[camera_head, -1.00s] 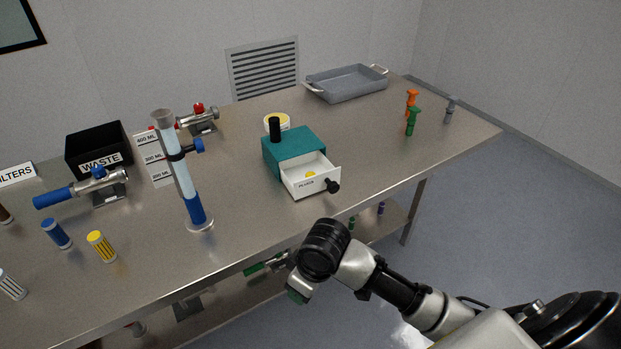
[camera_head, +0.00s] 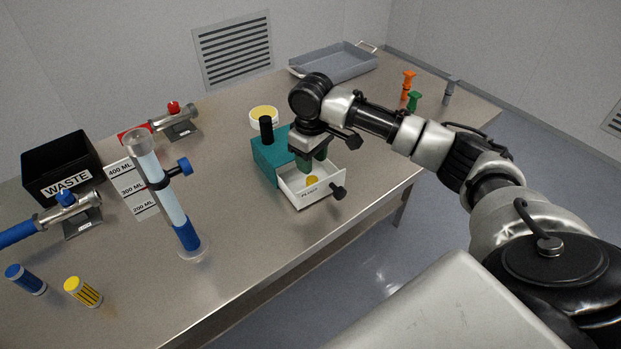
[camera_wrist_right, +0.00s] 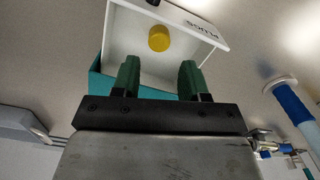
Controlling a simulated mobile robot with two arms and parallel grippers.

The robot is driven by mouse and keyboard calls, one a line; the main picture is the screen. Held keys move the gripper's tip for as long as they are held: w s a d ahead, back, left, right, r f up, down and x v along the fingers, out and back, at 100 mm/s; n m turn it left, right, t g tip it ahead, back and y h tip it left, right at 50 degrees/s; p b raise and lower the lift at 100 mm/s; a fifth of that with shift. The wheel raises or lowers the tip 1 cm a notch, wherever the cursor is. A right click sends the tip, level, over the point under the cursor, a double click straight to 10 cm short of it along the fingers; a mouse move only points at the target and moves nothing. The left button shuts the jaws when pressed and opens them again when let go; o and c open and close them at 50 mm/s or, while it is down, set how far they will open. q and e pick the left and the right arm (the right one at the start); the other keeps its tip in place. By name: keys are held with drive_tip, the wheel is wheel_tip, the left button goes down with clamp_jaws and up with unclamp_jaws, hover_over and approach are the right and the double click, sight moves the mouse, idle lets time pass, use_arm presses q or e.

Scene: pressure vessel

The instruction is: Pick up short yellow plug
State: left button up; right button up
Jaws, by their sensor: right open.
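The short yellow plug (camera_head: 311,180) lies inside the open white drawer (camera_head: 306,199) labelled PLUGS, which sticks out of the teal box (camera_head: 268,158). My right gripper (camera_head: 311,163) is open above the drawer, its green fingers pointing down and apart. In the right wrist view the yellow plug (camera_wrist_right: 159,38) shows as a round yellow top on the white drawer floor. It is beyond and between the two fingertips (camera_wrist_right: 158,75), and nothing is between the fingers. My left gripper is not in view.
The drawer's black knob (camera_head: 338,192) sticks out at its front. A tall blue-filled cylinder (camera_head: 165,195) stands to the left. Orange (camera_head: 407,84) and green (camera_head: 413,101) plugs stand at the right.

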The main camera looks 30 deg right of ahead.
sight(313, 179)
drive_tip(key=shift+f, duration=0.55)
drive_tip(key=shift+w+f, duration=0.1)
drive_tip(key=shift+f, duration=0.25)
drive_tip(key=f, duration=0.2)
drive_tip(key=f+p, duration=0.1)
drive_tip(key=f, duration=0.1)
drive_tip(key=shift+s+d+f, duration=0.1)
drive_tip(key=shift+s+f, duration=0.05)
drive_tip(key=shift+s, duration=0.05)
drive_tip(key=shift+f, duration=0.5)
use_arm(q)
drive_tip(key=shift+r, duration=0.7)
use_arm(e)
drive_tip(key=c, duration=0.7)
